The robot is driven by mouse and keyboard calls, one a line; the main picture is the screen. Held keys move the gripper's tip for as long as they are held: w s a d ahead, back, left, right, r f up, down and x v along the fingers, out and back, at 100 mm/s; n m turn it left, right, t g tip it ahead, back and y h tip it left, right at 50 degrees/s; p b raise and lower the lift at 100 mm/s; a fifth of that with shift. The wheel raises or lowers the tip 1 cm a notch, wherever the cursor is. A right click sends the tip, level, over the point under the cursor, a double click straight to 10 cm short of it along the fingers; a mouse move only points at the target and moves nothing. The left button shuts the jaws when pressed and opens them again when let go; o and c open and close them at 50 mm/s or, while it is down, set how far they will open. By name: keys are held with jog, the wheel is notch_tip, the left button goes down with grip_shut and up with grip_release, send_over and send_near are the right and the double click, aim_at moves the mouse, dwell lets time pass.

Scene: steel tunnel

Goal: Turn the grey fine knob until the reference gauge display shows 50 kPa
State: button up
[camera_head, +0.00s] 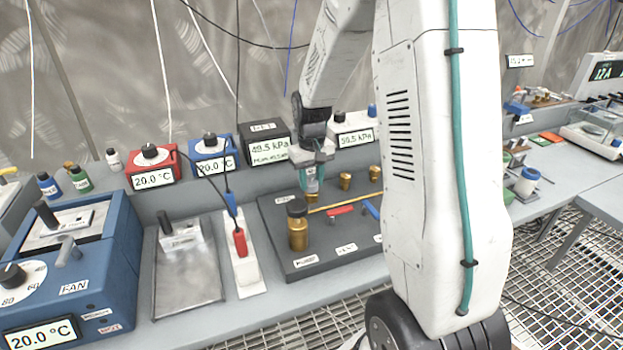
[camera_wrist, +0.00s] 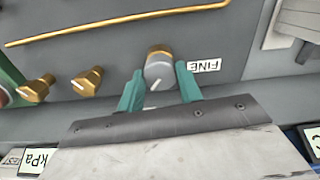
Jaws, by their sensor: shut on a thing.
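The grey fine knob (camera_wrist: 158,73) has a brass base and a pale pointer line, and sits beside a FINE label (camera_wrist: 205,66) in the wrist view. My gripper (camera_wrist: 160,92) has its two green fingers on either side of the knob, shut on it. In the head view my gripper (camera_head: 312,183) points down at the back of the dark panel and mostly hides the knob. A black gauge box (camera_head: 265,145) reads about 49.5 kPa. A white gauge box (camera_head: 352,134) behind my gripper reads about 50.5 kPa. The digits are small, and I cannot tell which is the reference gauge.
The dark panel (camera_head: 335,262) carries a brass pump cylinder (camera_head: 297,228), a brass tube (camera_head: 337,207), and red (camera_head: 340,211) and blue (camera_head: 371,209) levers. Two brass knobs (camera_head: 345,180) stand right of my gripper. A blue bath (camera_head: 70,270) stands at left.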

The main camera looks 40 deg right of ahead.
aim_at(312, 182)
jog(key=shift+w+r+m, duration=0.1)
jog(key=shift+m, duration=0.7)
jog(key=shift+d, duration=0.1)
jog(key=o, duration=1)
notch_tip(312, 182, up, 8)
jog(key=shift+f, duration=0.1)
